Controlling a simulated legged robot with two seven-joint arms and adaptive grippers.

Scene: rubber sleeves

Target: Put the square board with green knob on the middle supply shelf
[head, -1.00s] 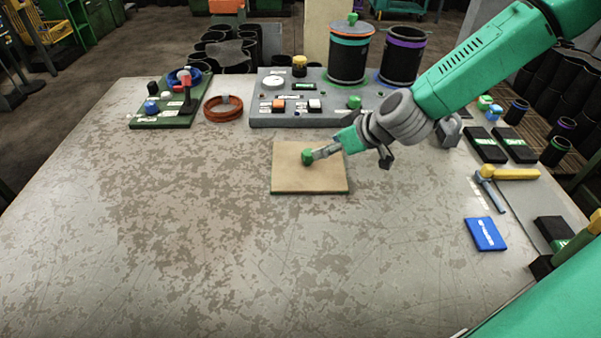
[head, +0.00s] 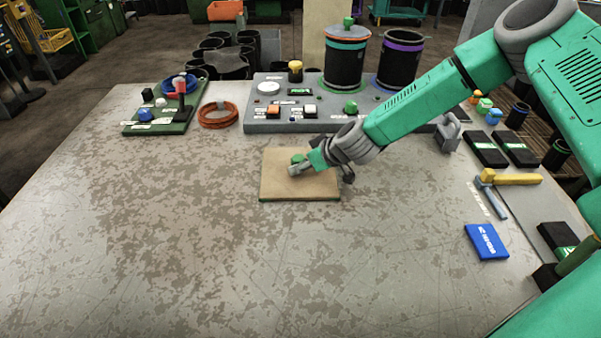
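The square board (head: 277,188) is tan with a thin green edge and lies at the back middle of the worn table, or very near its surface. Its green knob (head: 297,158) stands on top, partly covered by my gripper. My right gripper (head: 297,169) reaches in from the right, with its fingers at the knob. One grey finger shows in front of the knob; the far side is hidden, so I cannot tell whether it is closed on it. My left gripper is not in view. I cannot make out a middle supply shelf.
A grey panel (head: 258,120) with black canisters stands behind the board. An orange ring (head: 218,115) and a green tray (head: 140,129) are at back left. A hammer (head: 512,179), black boxes and a blue box (head: 486,242) lie right. The front and left table are clear.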

